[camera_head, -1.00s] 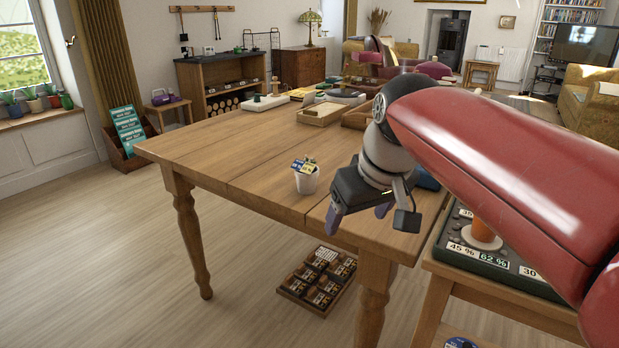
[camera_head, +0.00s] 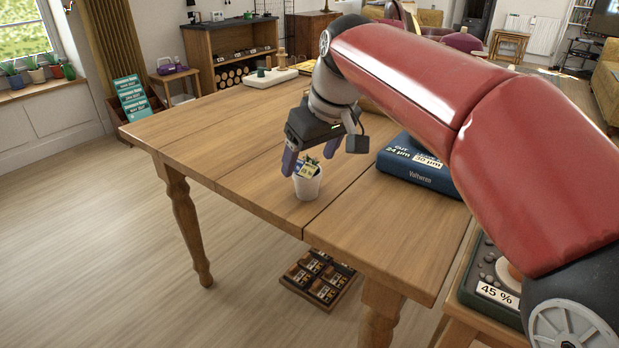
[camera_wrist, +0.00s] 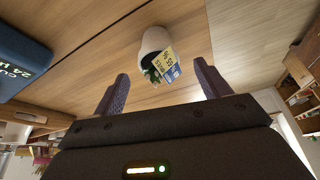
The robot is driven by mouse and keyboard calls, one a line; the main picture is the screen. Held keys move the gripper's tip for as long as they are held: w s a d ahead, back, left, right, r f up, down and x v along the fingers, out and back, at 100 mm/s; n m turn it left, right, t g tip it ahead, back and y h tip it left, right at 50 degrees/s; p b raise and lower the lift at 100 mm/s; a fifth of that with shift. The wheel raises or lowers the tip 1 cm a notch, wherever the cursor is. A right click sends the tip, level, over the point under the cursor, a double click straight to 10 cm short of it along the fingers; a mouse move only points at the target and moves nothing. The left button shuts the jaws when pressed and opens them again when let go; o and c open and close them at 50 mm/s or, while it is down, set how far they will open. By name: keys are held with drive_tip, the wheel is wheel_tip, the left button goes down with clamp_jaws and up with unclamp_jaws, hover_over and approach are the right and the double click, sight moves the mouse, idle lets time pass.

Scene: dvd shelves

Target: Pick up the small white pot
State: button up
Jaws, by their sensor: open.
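The small white pot (camera_head: 307,186) stands upright on the wooden table (camera_head: 235,145), near its front edge. Small blue and yellow labels and a bit of green stick out of its top. In the wrist view the pot (camera_wrist: 153,41) lies ahead of the fingers, roughly centred between them. My gripper (camera_head: 309,168) is open, pointing down, with its purple fingers at about the pot's top in the head view. One finger shows left of the pot and the other behind it. I cannot tell whether either finger touches it.
A dark blue box (camera_head: 418,166) lies on the table right of the pot. A white-based item (camera_head: 271,77) stands at the table's far end. A tray of small boxes (camera_head: 318,278) lies on the floor below. The table left of the pot is clear.

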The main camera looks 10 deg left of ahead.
sight(308, 170)
drive_tip(key=x, duration=0.6)
drive_tip(key=shift+d+f, duration=0.1)
drive_tip(key=shift+d, duration=0.1)
drive_tip(key=c, duration=1)
drive_tip(key=shift+c, duration=0.8)
